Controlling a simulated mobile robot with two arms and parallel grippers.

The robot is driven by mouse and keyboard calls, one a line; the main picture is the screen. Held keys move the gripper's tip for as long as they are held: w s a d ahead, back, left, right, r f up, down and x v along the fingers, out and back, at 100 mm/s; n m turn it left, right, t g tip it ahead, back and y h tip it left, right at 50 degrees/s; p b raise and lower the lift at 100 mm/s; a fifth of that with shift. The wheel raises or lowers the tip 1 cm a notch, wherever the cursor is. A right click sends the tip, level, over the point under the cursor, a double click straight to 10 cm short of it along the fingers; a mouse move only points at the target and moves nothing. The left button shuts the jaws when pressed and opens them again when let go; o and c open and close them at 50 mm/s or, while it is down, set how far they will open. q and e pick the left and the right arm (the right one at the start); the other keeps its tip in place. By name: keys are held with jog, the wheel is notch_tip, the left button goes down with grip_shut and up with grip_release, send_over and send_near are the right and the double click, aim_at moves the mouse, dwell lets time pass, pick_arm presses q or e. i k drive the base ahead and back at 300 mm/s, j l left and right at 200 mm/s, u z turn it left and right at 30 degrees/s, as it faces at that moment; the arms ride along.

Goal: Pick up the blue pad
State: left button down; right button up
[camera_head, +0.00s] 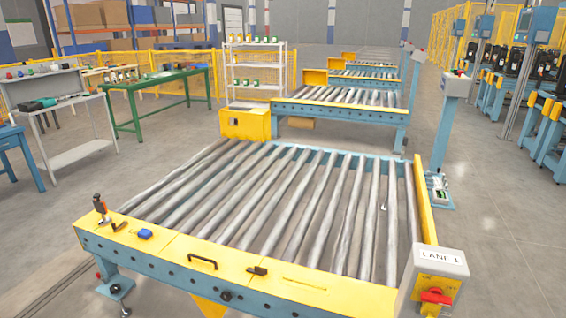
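A small blue object (145,234), which looks like the blue pad, lies on the yellow front ledge (175,251) of the nearest roller conveyor, toward its left end. It is small in the view and its exact shape is hard to tell. Nothing covers it. Neither of my grippers shows in the head view.
An orange-and-black upright tool (100,207) and a small dark item (119,227) stand left of the blue object. A black handle (203,260) and a dark clip-like part (257,270) are to its right. A "LANE 1" control box (437,270) stands at the right corner.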

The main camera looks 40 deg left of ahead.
aim_at(144, 233)
jog(key=u, duration=2.2)
jog(key=i+j+z, duration=0.2)
jog(key=i+j, duration=0.25)
jog(key=i, duration=0.1)
